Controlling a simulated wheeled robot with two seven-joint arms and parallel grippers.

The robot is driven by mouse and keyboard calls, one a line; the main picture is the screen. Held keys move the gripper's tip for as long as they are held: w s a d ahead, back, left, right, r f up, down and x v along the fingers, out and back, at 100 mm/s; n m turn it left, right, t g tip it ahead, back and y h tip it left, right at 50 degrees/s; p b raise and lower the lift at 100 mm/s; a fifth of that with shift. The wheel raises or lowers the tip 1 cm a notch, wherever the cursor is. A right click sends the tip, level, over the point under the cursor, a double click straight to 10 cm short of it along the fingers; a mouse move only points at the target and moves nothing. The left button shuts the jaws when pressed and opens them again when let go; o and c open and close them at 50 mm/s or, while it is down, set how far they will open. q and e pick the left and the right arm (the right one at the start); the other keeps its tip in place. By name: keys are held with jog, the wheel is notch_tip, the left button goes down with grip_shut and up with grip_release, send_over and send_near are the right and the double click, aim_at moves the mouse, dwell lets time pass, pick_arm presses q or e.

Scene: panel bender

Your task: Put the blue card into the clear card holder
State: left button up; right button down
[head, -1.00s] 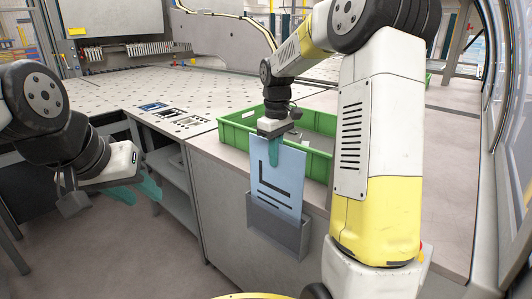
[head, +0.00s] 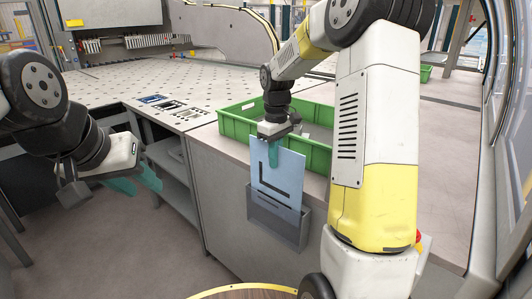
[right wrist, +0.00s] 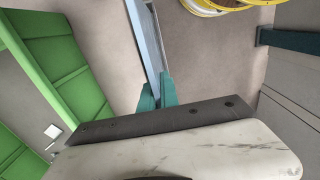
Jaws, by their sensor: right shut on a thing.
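The blue card (head: 277,178), light blue with black marks, hangs upright from my right gripper (head: 272,154). The teal fingers are shut on its top edge. The card holder (head: 283,228), a grey pocket, is on the front of the cabinet. The card's lower end is at the holder's mouth and appears to go behind its front wall; the bottom edge is hidden. In the right wrist view the card (right wrist: 148,42) shows nearly edge-on beyond the fingertips (right wrist: 157,90). My left gripper (head: 134,182) is open and empty at the left, away from the card.
A green crate (head: 238,128) stands on the counter just behind my right gripper; it also shows in the right wrist view (right wrist: 55,65). The perforated machine table (head: 150,80) is at the back left. The floor in front of the cabinet (head: 225,205) is clear.

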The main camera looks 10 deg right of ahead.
jog(key=shift+f, duration=4.95)
jog(key=c, duration=1.5)
grip_release()
jog(key=shift+r, duration=0.1)
notch_tip(320, 180, up, 8)
send_over(275, 184)
jog(key=shift+w+f, duration=0.2)
